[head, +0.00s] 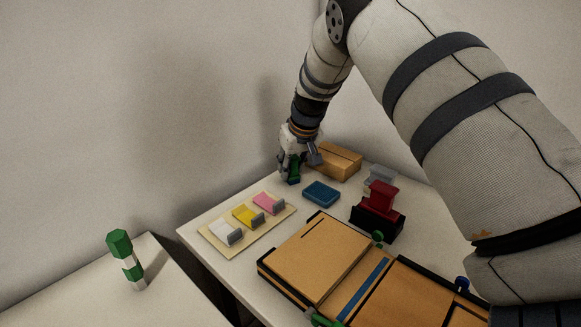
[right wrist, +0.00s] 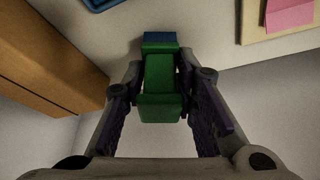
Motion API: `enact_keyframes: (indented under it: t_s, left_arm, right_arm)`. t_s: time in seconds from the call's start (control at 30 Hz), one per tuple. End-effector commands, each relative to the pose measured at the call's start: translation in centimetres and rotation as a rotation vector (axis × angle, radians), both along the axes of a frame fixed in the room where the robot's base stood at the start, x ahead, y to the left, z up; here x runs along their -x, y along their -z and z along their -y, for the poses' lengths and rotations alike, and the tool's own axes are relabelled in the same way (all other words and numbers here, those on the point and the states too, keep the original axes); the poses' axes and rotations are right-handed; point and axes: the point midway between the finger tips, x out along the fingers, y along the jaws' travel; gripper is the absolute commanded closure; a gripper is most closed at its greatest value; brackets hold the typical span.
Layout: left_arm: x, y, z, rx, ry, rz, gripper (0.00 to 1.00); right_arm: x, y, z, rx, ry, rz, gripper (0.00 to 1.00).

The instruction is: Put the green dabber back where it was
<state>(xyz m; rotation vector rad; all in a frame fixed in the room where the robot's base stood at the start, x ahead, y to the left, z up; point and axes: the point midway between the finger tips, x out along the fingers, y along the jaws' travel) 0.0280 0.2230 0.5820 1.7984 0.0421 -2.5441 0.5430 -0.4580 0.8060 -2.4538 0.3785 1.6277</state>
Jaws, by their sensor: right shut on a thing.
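My right gripper (head: 293,163) is shut on the green dabber, a dark green block. The dabber (head: 293,173) is at the back left of the white table, near the wall. In the right wrist view the dabber (right wrist: 160,78) sits between the two fingers, with a blue part at its far end. I cannot tell whether that end touches the table. A green and white upright piece (head: 126,260) with a hexagonal top stands on another white surface at the left. My left gripper is not in view.
A cardboard box (head: 338,163) is right of the gripper. A blue pad (head: 321,194), a board with sticky notes (head: 232,248), a red stamp on a black base (head: 378,208) and brown binders (head: 318,255) are nearer. A gap separates the two white surfaces.

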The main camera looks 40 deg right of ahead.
Motion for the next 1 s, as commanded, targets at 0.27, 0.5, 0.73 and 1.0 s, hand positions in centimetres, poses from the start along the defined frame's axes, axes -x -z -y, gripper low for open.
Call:
enact_keyframes:
  t_s: [0.27, 0.5, 0.73, 1.0]
  left_arm:
    - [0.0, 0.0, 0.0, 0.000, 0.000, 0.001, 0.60]
    - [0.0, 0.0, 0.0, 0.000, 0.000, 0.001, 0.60]
    - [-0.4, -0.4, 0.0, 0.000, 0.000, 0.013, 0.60]
    - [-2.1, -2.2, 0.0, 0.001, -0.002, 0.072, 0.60]
  right_arm:
    - [0.0, 0.2, -0.1, -0.001, 0.000, 0.001, 0.70]
    - [0.0, 0.1, -0.1, 0.000, -0.001, 0.001, 0.54]
    - [0.3, -1.5, -0.2, 0.000, -0.001, 0.006, 0.54]
    - [3.0, -8.6, -1.0, 0.001, -0.001, 0.013, 0.54]
